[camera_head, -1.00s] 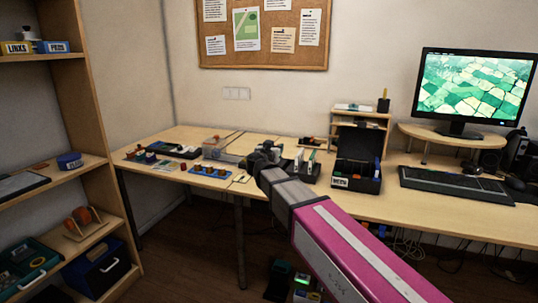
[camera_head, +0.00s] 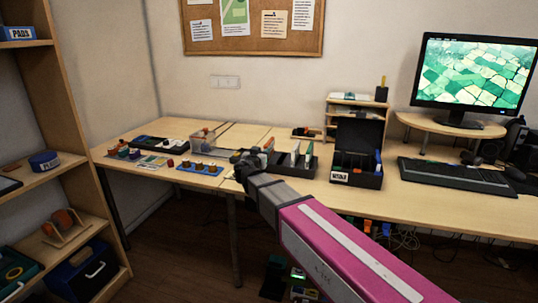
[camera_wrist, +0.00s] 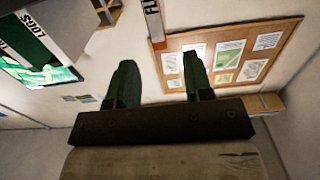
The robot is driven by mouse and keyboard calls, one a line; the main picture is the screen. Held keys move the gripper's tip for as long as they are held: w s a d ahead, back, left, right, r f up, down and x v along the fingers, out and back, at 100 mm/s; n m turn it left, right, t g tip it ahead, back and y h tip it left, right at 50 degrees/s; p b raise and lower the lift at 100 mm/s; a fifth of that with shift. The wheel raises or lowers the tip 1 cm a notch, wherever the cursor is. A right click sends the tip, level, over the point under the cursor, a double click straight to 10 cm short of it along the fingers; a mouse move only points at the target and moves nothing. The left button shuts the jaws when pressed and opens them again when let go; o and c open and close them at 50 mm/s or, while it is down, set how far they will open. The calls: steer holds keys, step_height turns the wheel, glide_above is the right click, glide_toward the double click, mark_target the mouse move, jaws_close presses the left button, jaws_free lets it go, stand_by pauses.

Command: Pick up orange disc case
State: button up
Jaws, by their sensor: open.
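A white case with an orange strip and partly cut-off dark lettering (camera_wrist: 152,22) shows at the top of the wrist view, beyond the gap between my fingers. In the head view a small orange patch (camera_head: 269,144) beside my gripper may be the same case; it is too small to be sure. My gripper (camera_head: 240,156) is over the desk, at the left of the case rack. In the wrist view my gripper (camera_wrist: 160,62) is open, with nothing between its two dark green fingers. The orange case is apart from the fingers.
A dark rack (camera_head: 300,168) holds upright cases. A black open box (camera_head: 357,160) stands right of it. A clear bin (camera_head: 203,138) and blue tray (camera_head: 200,168) lie left.

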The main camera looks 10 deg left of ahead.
mark_target(265, 147)
steer(key=w, duration=0.7)
steer(key=shift+w+d+r, duration=0.1)
steer(key=shift+w+d, duration=0.15)
jaws_close()
